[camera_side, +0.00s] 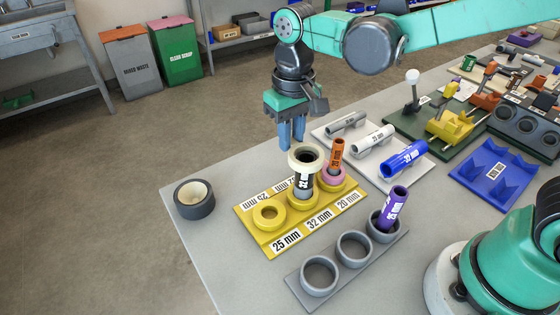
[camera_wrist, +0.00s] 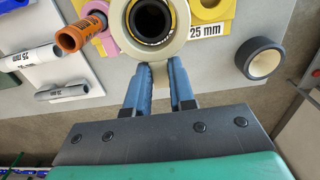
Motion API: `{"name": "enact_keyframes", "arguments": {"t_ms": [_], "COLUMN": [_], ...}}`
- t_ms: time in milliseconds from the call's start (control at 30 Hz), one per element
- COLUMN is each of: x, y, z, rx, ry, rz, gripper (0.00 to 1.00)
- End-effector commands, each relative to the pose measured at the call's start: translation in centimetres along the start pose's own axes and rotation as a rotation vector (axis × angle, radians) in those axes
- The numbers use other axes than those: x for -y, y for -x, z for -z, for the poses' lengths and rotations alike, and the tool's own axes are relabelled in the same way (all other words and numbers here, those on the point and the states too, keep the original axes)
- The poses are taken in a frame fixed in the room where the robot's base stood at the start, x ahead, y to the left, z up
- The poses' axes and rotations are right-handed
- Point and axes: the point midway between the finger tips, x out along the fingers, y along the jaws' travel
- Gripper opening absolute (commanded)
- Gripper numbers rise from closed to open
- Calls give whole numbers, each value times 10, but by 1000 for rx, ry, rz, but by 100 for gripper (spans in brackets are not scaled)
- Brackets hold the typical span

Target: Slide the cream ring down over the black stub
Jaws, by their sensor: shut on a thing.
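The black stub (camera_side: 304,184) stands upright in the middle socket of the yellow rack (camera_side: 268,240) and bears a white label. The cream ring (camera_side: 293,160) is level at the stub's top end, well above the socket. In the wrist view the cream ring (camera_wrist: 189,42) surrounds the dark round end of the stub (camera_wrist: 150,20), roughly centred. I cannot tell whether the ring is just above the stub's end or just around it. My gripper (camera_side: 291,146) points down with its blue fingers (camera_wrist: 159,72) shut on the ring's near edge in the wrist view.
An orange pipe (camera_side: 336,150) stands in a pink ring (camera_side: 331,177) right beside the stub. A purple pipe (camera_side: 392,210) leans in a grey cup rack (camera_side: 319,276) in front. A black tape roll (camera_side: 194,200) lies left. The yellow rack's left socket (camera_side: 269,214) is empty.

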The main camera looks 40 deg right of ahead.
Motion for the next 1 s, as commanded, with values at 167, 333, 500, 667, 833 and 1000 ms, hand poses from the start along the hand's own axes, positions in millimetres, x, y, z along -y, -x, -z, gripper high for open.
{"name": "enact_keyframes", "arguments": {"t_ms": [167,333,500,667,833,1000], "x": [0,0,0,0,0,0], "y": [-4,-7,-10,-12,-12,-12], "z": [0,0,0,0,0,0], "rx": [0,0,0,0,0,0], "ry": [0,0,0,0,0,0], "rz": [0,0,0,0,0,0], "gripper": [0,0,0,0,0,39]}}
